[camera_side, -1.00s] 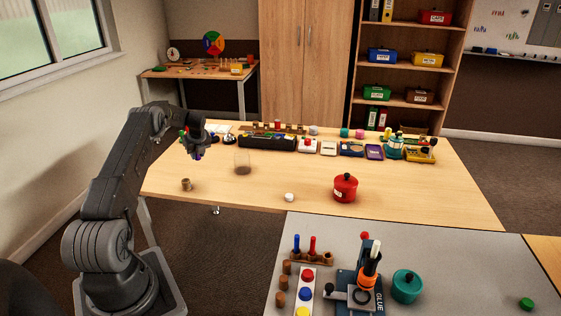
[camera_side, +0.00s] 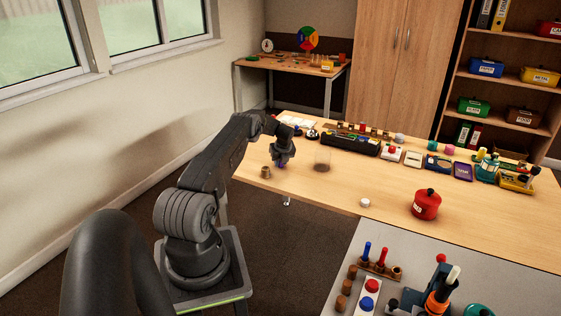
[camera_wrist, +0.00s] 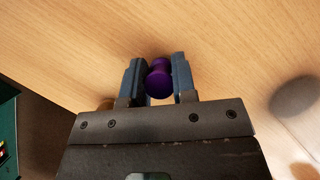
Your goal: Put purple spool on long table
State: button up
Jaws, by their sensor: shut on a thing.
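The purple spool (camera_wrist: 158,77) is between the fingers of my gripper (camera_wrist: 157,82) in the wrist view, and the gripper is shut on it. In the side view my gripper (camera_side: 282,161) points down over the left part of the long wooden table (camera_side: 340,188). Only a speck of the purple spool (camera_side: 281,165) shows beneath the fingers there. Bare wood lies around the spool in the wrist view. I cannot tell whether the spool touches the tabletop.
A brown spool (camera_side: 266,172) stands just left of my gripper, and a clear cup (camera_side: 322,160) stands to its right. A white piece (camera_side: 365,202) and a red pot (camera_side: 426,204) are farther right. A black tray (camera_side: 351,144) lies behind. Bare wood lies between.

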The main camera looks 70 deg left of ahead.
jog(key=shift+f, duration=0.15)
jog(key=o, duration=0.9)
